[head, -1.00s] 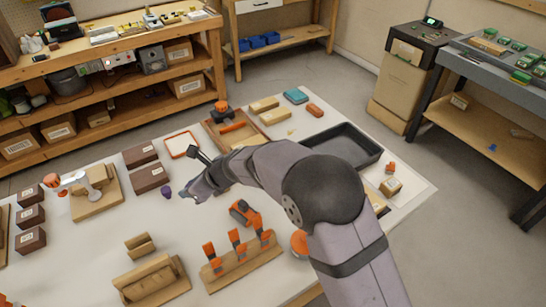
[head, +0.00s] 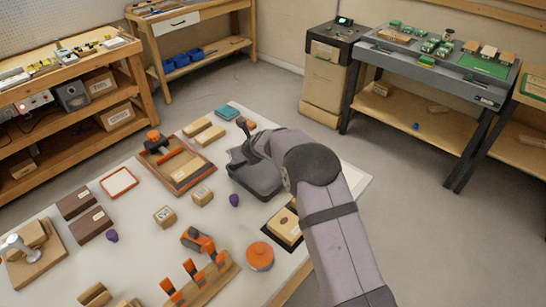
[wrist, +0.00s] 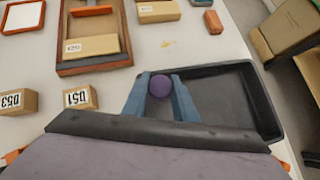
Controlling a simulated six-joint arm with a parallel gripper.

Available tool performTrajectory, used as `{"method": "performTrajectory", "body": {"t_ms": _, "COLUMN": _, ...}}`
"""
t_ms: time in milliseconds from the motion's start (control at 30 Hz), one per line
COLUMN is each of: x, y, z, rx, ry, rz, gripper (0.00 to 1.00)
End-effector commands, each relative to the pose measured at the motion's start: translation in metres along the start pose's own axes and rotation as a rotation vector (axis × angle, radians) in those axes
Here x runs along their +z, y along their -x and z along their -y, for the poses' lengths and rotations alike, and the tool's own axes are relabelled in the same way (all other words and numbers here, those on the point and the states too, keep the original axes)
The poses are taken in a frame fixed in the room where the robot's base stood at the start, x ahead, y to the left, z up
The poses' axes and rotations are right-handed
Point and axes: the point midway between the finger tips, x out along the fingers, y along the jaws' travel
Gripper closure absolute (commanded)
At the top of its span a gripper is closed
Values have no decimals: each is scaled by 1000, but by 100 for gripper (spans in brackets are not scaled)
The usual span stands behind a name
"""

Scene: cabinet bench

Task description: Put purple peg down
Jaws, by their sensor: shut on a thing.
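A purple peg (wrist: 160,87) is held between the two blue-grey fingers of my gripper (wrist: 160,80) in the wrist view. The gripper is over the left part of the black tray (wrist: 268,110). In the head view my gripper (head: 238,157) is above the tray (head: 262,188), and the held peg cannot be made out there. The height above the tray floor is unclear. Another purple peg (head: 234,200) appears just left of the tray's near side. One more purple peg (head: 112,236) stands beside the brown boxes.
A black-edged wooden box (head: 284,225) and an orange disc (head: 260,256) are nearer. The visible tray floor looks empty.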

Motion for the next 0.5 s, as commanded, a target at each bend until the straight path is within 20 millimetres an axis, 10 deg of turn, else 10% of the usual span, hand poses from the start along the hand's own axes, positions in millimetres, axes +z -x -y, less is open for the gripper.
{"method": "performTrajectory", "body": {"t_ms": 200, "x": 4, "y": 3, "z": 70, "rx": -100, "ry": -100, "rz": 0, "gripper": 96}}
{"method": "performTrajectory", "body": {"t_ms": 500, "x": 5, "y": 8, "z": 121, "rx": -174, "ry": -177, "rz": 0, "gripper": 96}}
